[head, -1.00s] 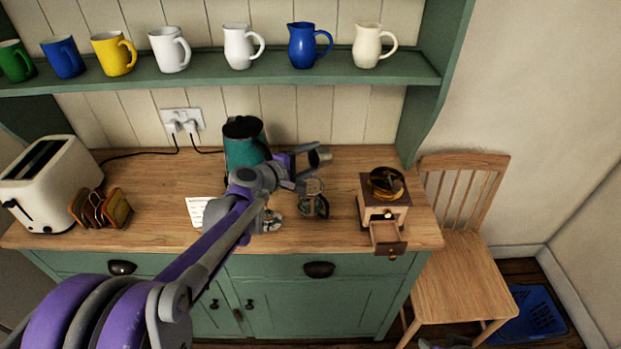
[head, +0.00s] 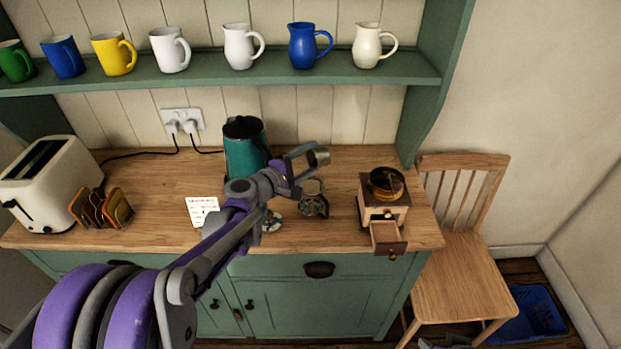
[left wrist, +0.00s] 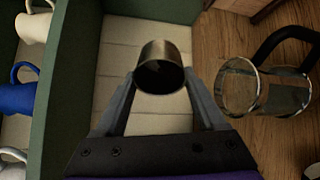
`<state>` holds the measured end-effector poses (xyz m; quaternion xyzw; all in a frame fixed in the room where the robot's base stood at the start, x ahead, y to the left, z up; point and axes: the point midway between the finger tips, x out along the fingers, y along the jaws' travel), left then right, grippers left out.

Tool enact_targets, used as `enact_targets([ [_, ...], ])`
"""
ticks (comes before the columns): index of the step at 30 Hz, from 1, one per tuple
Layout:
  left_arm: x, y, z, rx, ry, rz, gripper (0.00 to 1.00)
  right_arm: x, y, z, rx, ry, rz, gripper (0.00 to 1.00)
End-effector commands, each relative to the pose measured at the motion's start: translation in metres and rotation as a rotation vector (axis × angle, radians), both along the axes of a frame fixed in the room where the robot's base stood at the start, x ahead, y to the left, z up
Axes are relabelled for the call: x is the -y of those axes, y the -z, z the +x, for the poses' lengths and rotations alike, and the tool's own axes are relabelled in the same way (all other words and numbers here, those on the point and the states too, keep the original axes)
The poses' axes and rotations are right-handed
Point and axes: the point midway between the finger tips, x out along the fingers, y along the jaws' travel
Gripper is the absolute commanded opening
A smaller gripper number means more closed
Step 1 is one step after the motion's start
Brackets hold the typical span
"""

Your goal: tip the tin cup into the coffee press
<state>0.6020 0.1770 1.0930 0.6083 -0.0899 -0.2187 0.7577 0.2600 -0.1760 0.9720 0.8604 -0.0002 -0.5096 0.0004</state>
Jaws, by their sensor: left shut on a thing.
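The small tin cup (head: 319,156) is held above the counter by my left gripper (head: 304,162), whose fingers close on its sides. In the left wrist view the tin cup (left wrist: 161,68) sits between the fingertips (left wrist: 160,80) with its dark mouth facing the camera; its contents cannot be made out. The glass coffee press (head: 314,204) stands on the counter below the cup, partly hidden by the gripper in the head view. In the left wrist view the press (left wrist: 240,92) is to the right, apart from the cup, with its round rim and dark handle showing.
A teal kettle (head: 243,148) stands close behind my left arm. A coffee grinder (head: 384,205) with its drawer open is right of the press. A card (head: 202,210) and a small metallic item (head: 271,222) lie left of the press. Mugs and jugs line the shelf (head: 220,73).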

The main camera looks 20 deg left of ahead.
Motion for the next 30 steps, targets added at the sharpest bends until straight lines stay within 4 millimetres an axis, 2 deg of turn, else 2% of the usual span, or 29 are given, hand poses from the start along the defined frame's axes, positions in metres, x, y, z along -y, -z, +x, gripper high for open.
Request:
enact_targets([
  [30, -0.0034, -0.0077, -0.0031, 0.099, -0.001, -0.096, 0.00, 0.0000, -0.0049, 0.0023, 0.004, 0.000, 0.000, 0.54],
])
